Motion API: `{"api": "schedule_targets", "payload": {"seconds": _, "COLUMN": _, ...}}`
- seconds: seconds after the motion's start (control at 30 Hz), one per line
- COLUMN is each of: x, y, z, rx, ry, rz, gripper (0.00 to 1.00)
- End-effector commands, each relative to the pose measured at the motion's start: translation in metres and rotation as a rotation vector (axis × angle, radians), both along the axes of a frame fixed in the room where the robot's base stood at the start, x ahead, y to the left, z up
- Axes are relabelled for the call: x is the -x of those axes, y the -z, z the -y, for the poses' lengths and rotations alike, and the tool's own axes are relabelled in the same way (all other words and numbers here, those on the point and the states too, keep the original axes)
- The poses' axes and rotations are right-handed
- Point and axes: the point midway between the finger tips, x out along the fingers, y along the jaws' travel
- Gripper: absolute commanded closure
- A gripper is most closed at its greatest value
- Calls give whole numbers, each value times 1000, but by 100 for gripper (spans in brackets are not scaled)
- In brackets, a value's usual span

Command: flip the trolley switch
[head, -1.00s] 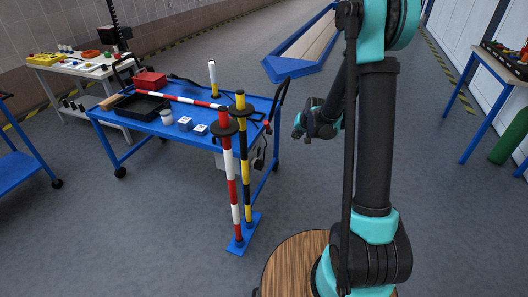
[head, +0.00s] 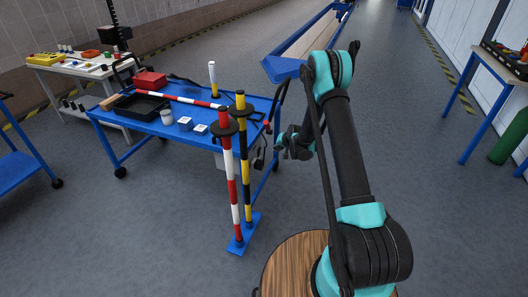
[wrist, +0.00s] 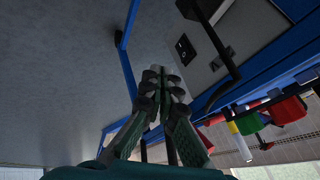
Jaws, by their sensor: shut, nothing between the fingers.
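The blue trolley (head: 195,133) stands left of my arm in the head view. In the wrist view, a small black switch (wrist: 186,48) sits on a grey box (wrist: 212,62) fixed to the trolley's blue frame. The grey box shows only partly in the head view (head: 220,162), behind the striped posts. My gripper (head: 282,146) is beside the trolley's right end. In the wrist view, my gripper (wrist: 162,74) is shut and empty, with its fingertips pointing toward the area left of the switch. It looks apart from the switch; the exact gap cannot be told.
A red-white post (head: 232,185) and a yellow-black post (head: 245,175) stand on a blue base before the trolley. A black handle (wrist: 222,80) crosses near the grey box. Open floor (head: 430,200) lies to the right.

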Motion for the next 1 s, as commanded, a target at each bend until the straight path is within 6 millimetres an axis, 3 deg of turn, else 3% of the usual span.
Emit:
{"api": "schedule_targets", "payload": {"seconds": 0.47, "x": -5, "y": 7, "z": -3, "rx": -1, "ry": 0, "rz": 0, "gripper": 100}}
{"api": "schedule_targets", "payload": {"seconds": 1.0, "x": -52, "y": 77, "z": -34, "rx": 0, "ry": -1, "rz": 1, "gripper": 100}}
